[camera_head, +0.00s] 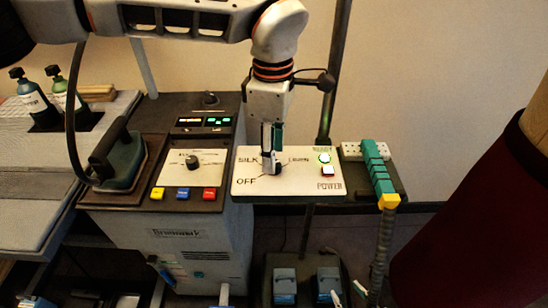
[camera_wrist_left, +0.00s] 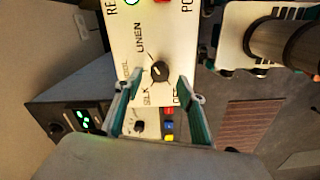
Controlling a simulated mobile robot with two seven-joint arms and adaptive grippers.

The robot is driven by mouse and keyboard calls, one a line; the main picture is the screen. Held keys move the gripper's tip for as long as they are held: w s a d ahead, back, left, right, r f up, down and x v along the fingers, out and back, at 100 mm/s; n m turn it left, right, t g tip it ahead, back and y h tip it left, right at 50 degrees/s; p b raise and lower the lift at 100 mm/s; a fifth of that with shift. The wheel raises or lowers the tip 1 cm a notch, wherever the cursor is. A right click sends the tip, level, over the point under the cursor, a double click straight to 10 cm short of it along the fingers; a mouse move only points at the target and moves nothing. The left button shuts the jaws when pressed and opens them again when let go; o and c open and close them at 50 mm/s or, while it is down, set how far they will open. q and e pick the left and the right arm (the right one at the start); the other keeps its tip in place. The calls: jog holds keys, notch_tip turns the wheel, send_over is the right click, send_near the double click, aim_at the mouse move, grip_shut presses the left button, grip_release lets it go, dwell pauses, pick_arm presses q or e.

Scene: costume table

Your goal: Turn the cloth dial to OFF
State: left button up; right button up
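The cloth dial is a black round knob on a white panel (camera_head: 310,187) marked SILK, LINEN and OFF, with further lettering partly hidden. In the head view my left gripper (camera_head: 272,165) points down over the dial and covers most of it. In the left wrist view the dial (camera_wrist_left: 160,71) shows clearly between and just beyond the two spread, teal-padded fingers of my left gripper (camera_wrist_left: 160,88). The fingers look apart from the knob. I cannot tell which label the knob's pointer faces. I cannot make out my right gripper.
Right of the dial are a green-lit light (camera_head: 323,157) and a red power switch (camera_head: 328,170). A second panel with a knob (camera_head: 192,161) and coloured buttons stands left, beside an iron (camera_head: 119,158). A teal-wrapped hose (camera_head: 376,170) and a dark red form (camera_head: 470,220) are right.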

pick_arm(q)
jog(key=shift+f, duration=1.25)
jog(key=c, duration=1.1)
